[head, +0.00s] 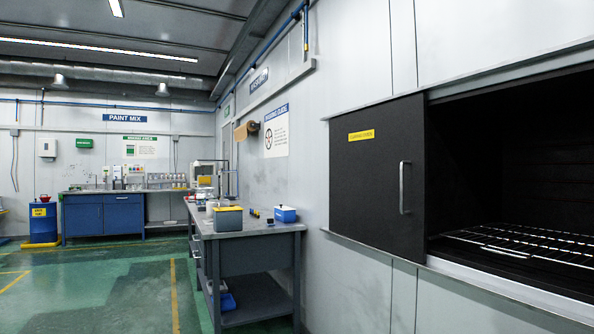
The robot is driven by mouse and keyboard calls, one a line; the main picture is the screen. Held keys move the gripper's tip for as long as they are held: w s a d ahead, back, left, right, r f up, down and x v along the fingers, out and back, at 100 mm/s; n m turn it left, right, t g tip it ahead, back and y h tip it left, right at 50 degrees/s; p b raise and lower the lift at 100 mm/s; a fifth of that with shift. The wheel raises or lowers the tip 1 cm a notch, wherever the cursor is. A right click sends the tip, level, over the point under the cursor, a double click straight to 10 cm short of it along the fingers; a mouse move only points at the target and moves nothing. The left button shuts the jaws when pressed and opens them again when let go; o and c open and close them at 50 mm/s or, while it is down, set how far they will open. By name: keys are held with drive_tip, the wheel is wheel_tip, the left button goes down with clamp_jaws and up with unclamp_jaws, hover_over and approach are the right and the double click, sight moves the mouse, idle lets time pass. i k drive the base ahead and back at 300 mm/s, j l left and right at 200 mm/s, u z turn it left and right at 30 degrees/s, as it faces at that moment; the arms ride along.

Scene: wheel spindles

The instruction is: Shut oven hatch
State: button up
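The oven hatch (372,190) is a black sliding panel at the right of the head view. It has a yellow label (361,135) and a vertical silver handle (404,188) near its right edge. The hatch stands to the left of the oven opening (515,150), which is wide open. Inside the dark oven a wire rack (520,244) lies near the bottom. My gripper is not in view.
A grey workbench (252,231) with boxes and tools stands left of the oven wall. A blue cabinet (103,216) and a blue drum (43,220) stand at the far wall. The green floor (110,285) at left is clear.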

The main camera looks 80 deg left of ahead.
sight(377, 154)
drive_tip(key=u, duration=1.85)
